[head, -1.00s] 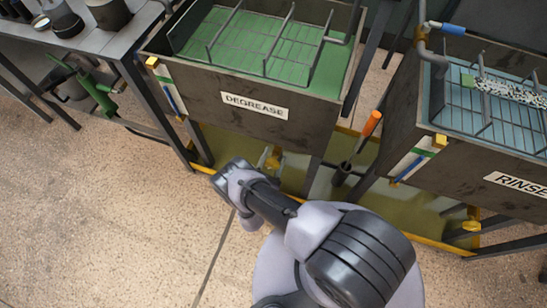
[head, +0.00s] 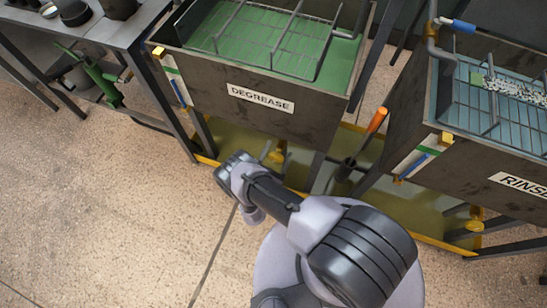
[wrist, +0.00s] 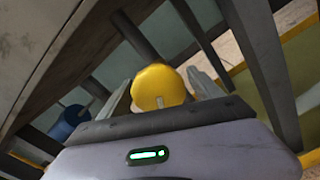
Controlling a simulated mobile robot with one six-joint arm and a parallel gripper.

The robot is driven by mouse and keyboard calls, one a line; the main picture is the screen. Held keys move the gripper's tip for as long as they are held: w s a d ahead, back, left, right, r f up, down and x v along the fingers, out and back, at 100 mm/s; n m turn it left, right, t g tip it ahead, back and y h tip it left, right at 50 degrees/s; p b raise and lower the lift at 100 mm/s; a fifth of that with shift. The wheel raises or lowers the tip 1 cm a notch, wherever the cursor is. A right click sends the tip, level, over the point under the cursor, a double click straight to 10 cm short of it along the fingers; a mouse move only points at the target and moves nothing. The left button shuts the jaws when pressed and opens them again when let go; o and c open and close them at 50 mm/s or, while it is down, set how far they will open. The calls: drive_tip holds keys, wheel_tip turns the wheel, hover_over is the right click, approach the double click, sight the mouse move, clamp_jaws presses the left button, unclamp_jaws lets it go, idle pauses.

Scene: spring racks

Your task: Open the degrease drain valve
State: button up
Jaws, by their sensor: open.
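The degrease tank (head: 200,75), with its white DEGREASE label (head: 260,99), stands at the upper middle of the head view. The yellow drain valve (head: 278,154) sits low beneath it, partly hidden behind my arm. In the wrist view a round yellow part (wrist: 158,86), apparently of this valve, shows just past my gripper's palm. My gripper (wrist: 163,90) is open, with one grey finger on each side of the yellow part. I cannot tell whether either finger touches it. The fingers are not clear in the head view.
The rinse tank (head: 460,165) stands at right. An orange-handled tool (head: 377,120) stands between the tanks. A yellow-edged tray (head: 430,205) lies below them. Dark frame legs (wrist: 262,65) stand close to my gripper. A workbench (head: 125,32) is at left; the floor (head: 100,220) in front is clear.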

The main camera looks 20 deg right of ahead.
drive_tip(key=v, duration=1.7)
drive_tip(key=shift+r, duration=0.1)
